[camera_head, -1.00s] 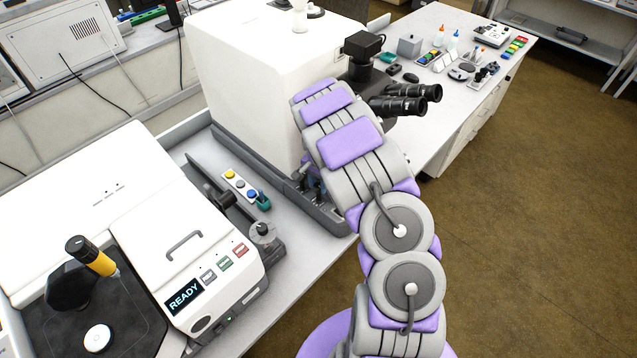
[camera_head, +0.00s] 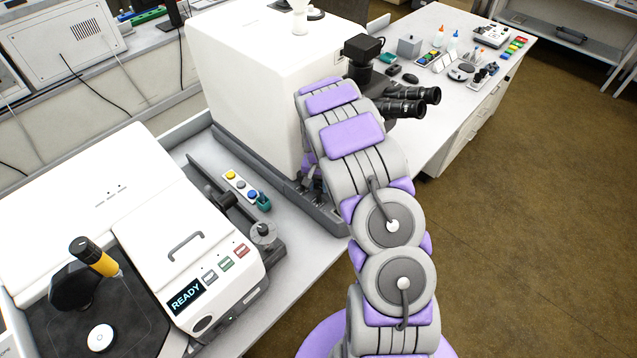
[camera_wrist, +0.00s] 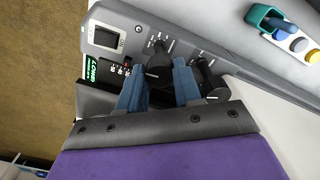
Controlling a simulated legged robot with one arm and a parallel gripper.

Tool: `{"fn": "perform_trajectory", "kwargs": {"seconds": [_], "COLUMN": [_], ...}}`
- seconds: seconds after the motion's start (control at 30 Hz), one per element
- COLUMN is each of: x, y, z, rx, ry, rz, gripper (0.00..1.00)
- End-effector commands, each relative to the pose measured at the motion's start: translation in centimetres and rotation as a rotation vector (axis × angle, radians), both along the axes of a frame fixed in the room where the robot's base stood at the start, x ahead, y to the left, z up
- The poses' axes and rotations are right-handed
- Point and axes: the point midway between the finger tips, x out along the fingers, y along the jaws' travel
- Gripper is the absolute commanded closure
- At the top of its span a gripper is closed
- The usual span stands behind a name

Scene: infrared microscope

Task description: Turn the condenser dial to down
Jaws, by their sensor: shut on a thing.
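In the wrist view, a black dial (camera_wrist: 158,66) with a pointer-like handle sits on the grey control panel (camera_wrist: 190,46), with tick marks around it. My gripper (camera_wrist: 160,84) has its two blue fingers on either side of this dial and is shut on it. A second black dial (camera_wrist: 208,78) is just right of the right finger. The dial labels are too small to read, so I cannot tell by name which is the condenser dial. In the head view, my gripper is mostly hidden behind my arm, low beside the white microscope body (camera_head: 255,75).
A rocker switch (camera_wrist: 106,38) and a green label (camera_wrist: 93,68) are on the panel's left part. A teal holder (camera_wrist: 268,20) lies beyond the panel. The binocular eyepieces (camera_head: 408,100) stand close to my arm. The READY machine (camera_head: 185,298) is at lower left.

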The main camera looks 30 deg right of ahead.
Motion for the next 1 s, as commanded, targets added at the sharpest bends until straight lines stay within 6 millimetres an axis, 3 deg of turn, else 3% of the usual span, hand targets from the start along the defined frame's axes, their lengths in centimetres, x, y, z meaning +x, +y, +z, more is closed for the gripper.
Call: {"fn": "perform_trajectory", "kwargs": {"seconds": [0.37, 0.87, 0.9, 1.0], "x": [0.05, 0.05, 0.05, 0.02], "y": [0.0, -0.01, -0.01, -0.02], "z": [0.05, 0.06, 0.06, 0.05], "rx": [-0.001, -0.001, -0.001, 0.0], "ry": [-0.002, -0.002, -0.002, -0.001], "rz": [0.157, 0.176, 0.176, 0.176], "gripper": [0.97, 0.97, 0.63, 0.53]}}
